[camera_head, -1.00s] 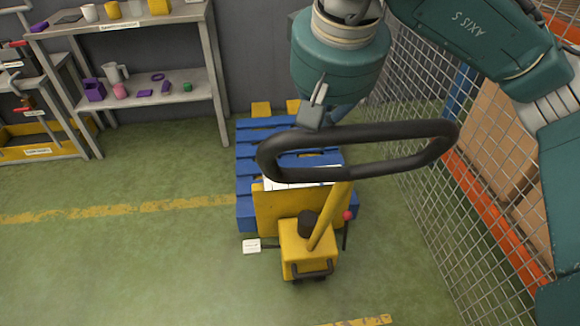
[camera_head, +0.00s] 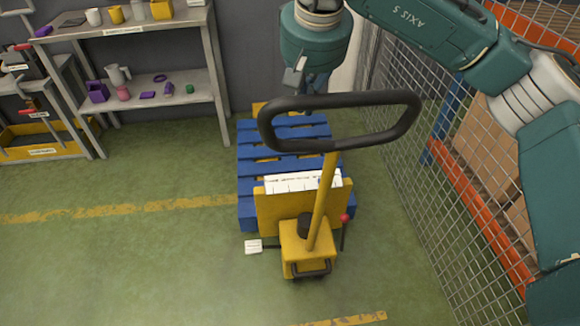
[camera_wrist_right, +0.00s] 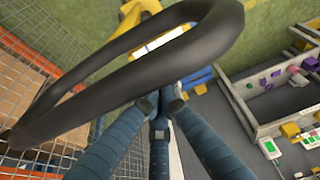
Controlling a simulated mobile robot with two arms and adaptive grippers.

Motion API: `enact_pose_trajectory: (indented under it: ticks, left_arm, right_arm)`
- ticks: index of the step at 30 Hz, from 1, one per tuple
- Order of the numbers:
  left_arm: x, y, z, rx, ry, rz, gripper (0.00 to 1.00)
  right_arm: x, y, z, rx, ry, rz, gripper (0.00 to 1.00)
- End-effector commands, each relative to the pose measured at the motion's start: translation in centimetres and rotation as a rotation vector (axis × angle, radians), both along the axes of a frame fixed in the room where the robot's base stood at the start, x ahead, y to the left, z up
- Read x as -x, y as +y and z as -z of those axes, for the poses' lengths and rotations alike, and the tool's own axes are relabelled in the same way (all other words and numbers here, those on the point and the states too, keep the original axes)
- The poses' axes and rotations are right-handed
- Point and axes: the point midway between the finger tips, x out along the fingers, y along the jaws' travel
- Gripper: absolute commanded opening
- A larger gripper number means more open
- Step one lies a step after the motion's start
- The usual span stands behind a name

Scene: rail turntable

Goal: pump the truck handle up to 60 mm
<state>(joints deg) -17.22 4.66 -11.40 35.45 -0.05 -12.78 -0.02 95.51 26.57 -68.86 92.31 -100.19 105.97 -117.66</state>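The yellow pallet truck (camera_head: 308,252) stands in front of the blue pallet. Its yellow shaft (camera_head: 322,205) rises to a black loop handle (camera_head: 268,130). The handle also crosses the right wrist view (camera_wrist_right: 100,95). My right gripper (camera_head: 308,84) is just behind the far left part of the loop. In the wrist view its blue fingers (camera_wrist_right: 164,98) converge with tips together at the edge of the bar. They look shut, with no clear wrap around the bar. Whether they touch it I cannot tell. My left gripper is in neither view.
The blue pallet (camera_head: 247,180) lies behind the truck. A mesh fence (camera_head: 425,200) with an orange rail runs along the right, boxes behind it. Shelves (camera_head: 150,65) stand at the back left. The green floor at left is clear.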

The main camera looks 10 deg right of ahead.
Motion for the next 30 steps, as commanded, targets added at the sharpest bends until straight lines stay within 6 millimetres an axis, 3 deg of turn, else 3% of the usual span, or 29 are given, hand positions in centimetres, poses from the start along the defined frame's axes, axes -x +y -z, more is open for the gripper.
enact_pose_trajectory:
  ticks: [5, 21, 30]
  left_arm:
    - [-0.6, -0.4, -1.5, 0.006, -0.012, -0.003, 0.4]
    - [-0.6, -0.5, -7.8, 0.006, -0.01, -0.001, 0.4]
    - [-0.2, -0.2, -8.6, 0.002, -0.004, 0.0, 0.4]
  right_arm:
    - [-1.5, 0.0, -0.4, 0.0, 0.004, 0.002, 0.0]
    - [-9.6, 0.0, -1.0, 0.0, 0.003, 0.002, 0.0]
    - [-10.7, 0.1, -0.8, 0.001, 0.003, 0.0, 0.0]
